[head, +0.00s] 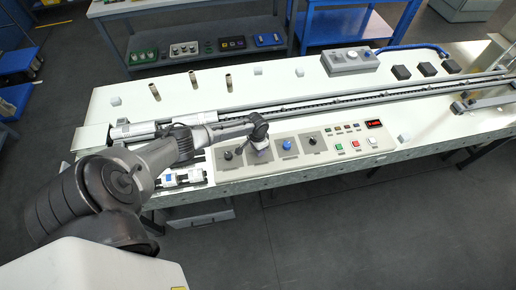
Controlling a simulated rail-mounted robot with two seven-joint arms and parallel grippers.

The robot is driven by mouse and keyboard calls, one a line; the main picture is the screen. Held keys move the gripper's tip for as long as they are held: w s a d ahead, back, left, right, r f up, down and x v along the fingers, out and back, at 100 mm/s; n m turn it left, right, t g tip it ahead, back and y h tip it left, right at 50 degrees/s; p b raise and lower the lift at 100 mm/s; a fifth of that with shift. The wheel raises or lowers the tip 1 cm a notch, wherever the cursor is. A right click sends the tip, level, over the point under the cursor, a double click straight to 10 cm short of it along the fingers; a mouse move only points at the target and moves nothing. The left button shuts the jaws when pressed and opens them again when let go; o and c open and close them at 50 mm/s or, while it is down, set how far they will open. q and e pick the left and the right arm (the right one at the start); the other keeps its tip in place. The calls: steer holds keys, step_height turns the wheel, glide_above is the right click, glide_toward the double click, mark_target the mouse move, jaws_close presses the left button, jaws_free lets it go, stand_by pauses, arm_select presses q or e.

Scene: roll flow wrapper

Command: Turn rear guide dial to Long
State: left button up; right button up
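A control panel (240,171) runs along the front of the long white machine bench. It carries a row of dials: a black dial (228,155) at the left, a blue dial (287,145) and another black dial (312,141). My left gripper (259,142) points down over the panel between the left black dial and the blue dial. It covers the spot below it, so a dial there is mostly hidden. I cannot tell whether its fingers touch anything or are closed. The dial labels are too small to read, so I cannot tell which is the rear guide dial. My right gripper is out of view.
Coloured buttons and a red display (374,124) sit at the panel's right. A grey box (348,60) with knobs stands at the bench's back. A long rail (290,104) runs behind the panel.

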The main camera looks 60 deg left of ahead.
arm_select(q)
steer(key=o, duration=0.9)
steer(key=shift+o, duration=0.2)
step_height(320, 180, up, 14)
steer(key=p, duration=0.1)
steer(key=shift+a, duration=0.45)
steer(key=shift+f, duration=0.1)
